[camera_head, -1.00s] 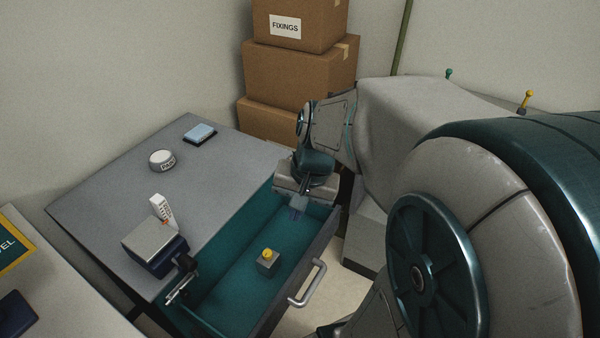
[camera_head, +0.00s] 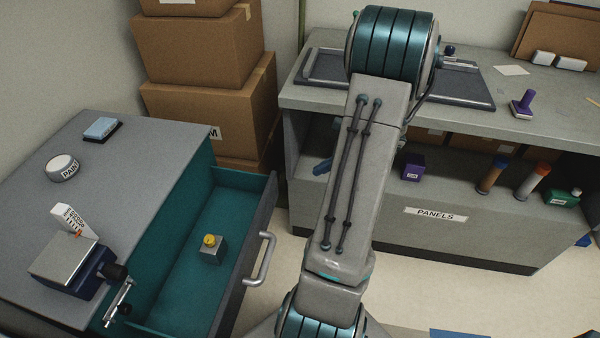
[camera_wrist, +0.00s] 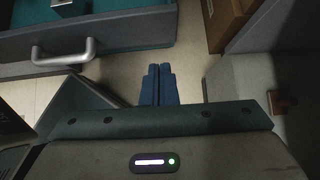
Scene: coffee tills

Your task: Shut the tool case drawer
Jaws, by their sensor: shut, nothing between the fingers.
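The tool case drawer (camera_head: 160,328) stands pulled out from the grey case (camera_head: 150,140). Its inside is teal, and a small grey block with a yellow knob (camera_head: 211,248) sits in it. The drawer's silver handle (camera_head: 262,258) is on its front, facing right. In the wrist view the handle (camera_wrist: 62,54) shows at the upper left. My gripper (camera_wrist: 158,72) is shut and empty, with its blue fingertips together over the floor, to the right of the handle and apart from it. My gripper is hidden in the head view.
Cardboard boxes (camera_head: 205,110) are stacked behind. A shelf unit marked PANELS (camera_head: 435,214) stands right. Bare floor (camera_head: 281,290) lies in front of the drawer.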

